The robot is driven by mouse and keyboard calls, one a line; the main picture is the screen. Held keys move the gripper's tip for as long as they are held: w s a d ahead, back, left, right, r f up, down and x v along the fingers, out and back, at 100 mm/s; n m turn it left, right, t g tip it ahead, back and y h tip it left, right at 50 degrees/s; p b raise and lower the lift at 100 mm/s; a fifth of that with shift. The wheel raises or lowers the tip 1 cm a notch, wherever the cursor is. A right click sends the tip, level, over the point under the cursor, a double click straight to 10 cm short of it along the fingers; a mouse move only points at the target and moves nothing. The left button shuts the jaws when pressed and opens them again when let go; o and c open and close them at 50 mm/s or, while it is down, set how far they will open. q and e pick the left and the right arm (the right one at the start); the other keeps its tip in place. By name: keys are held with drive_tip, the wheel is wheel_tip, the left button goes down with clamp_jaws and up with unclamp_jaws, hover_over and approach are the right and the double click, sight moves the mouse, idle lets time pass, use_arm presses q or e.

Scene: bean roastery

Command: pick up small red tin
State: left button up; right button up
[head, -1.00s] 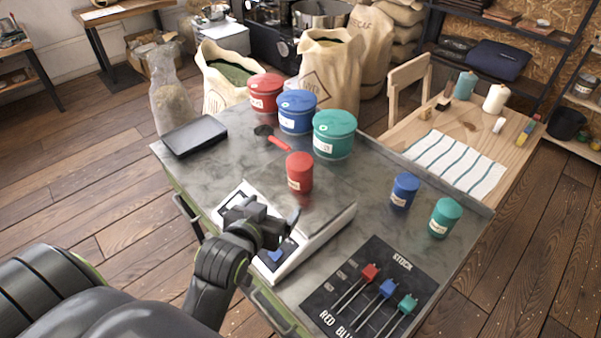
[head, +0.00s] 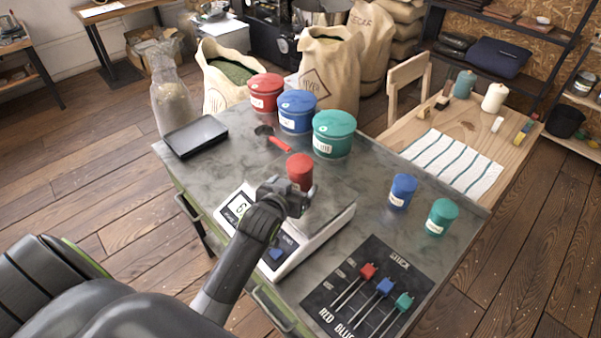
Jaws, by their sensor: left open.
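My left gripper (head: 303,192) is open, right in front of the tin. I cannot tell whether its fingers are around the tin or just short of it. The scale's display shows a digit that looks like 6. My right gripper is not in view.
A small blue tin (head: 402,191) and a small green tin (head: 441,216) stand to the right. Large red (head: 266,93), blue (head: 297,112) and green tins (head: 334,134) stand behind. A red-handled scoop (head: 279,144) and black tray (head: 196,136) lie at back left. The stock board (head: 368,290) lies in front.

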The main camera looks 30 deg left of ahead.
use_arm(q)
drive_tip(key=shift+w+p, duration=0.3)
drive_tip(key=shift+w, duration=0.15)
drive_tip(key=shift+p+x, duration=0.7)
drive_tip(key=shift+x, duration=1.5)
drive_tip(key=shift+c, duration=0.4)
